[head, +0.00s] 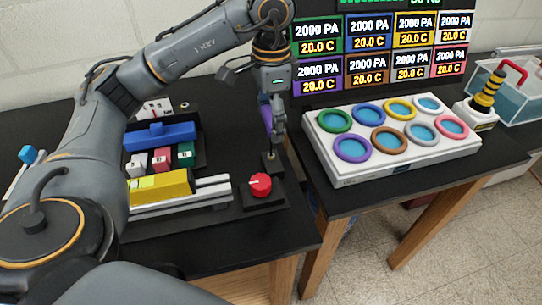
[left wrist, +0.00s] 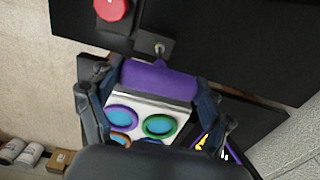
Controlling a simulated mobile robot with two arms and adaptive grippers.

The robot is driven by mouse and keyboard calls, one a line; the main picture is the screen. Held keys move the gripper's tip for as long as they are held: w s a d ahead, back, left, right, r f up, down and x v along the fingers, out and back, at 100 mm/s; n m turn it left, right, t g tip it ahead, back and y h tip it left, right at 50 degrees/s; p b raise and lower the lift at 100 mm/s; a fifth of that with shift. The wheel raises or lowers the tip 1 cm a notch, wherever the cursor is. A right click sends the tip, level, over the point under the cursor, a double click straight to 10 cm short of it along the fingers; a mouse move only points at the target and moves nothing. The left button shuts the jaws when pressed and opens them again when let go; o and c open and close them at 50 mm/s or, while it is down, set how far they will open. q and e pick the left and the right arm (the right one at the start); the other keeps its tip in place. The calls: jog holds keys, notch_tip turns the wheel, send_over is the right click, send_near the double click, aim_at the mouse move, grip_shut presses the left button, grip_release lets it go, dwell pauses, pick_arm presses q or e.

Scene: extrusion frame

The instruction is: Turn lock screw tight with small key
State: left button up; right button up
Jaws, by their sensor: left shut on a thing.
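My left gripper (head: 275,132) points down above the small dark block behind the red knob. It is shut on a purple piece (head: 265,112), which looks like the handle of the small key. In the left wrist view the purple piece (left wrist: 158,80) lies across between the two fingers of the gripper (left wrist: 150,92). A small metal lock screw (left wrist: 160,49) sticks up from the dark block, just beyond the purple piece. In the head view the lock screw (head: 270,155) is just under the fingertips. I cannot tell whether the key touches it.
A red knob (head: 260,185) stands close in front of the block. A yellow block (head: 160,186) on a pale extrusion and a blue block (head: 160,136) lie to the left. A white panel with coloured rings (head: 392,170) stands on the right table, below a display (head: 385,45).

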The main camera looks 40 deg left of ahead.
dwell(0.4)
pick_arm(q)
jog(key=shift+r+p, duration=1.35)
jog(key=shift+r, duration=0.2)
pick_arm(e)
notch_tip(320, 180, up, 3)
jog(key=shift+f, duration=0.15)
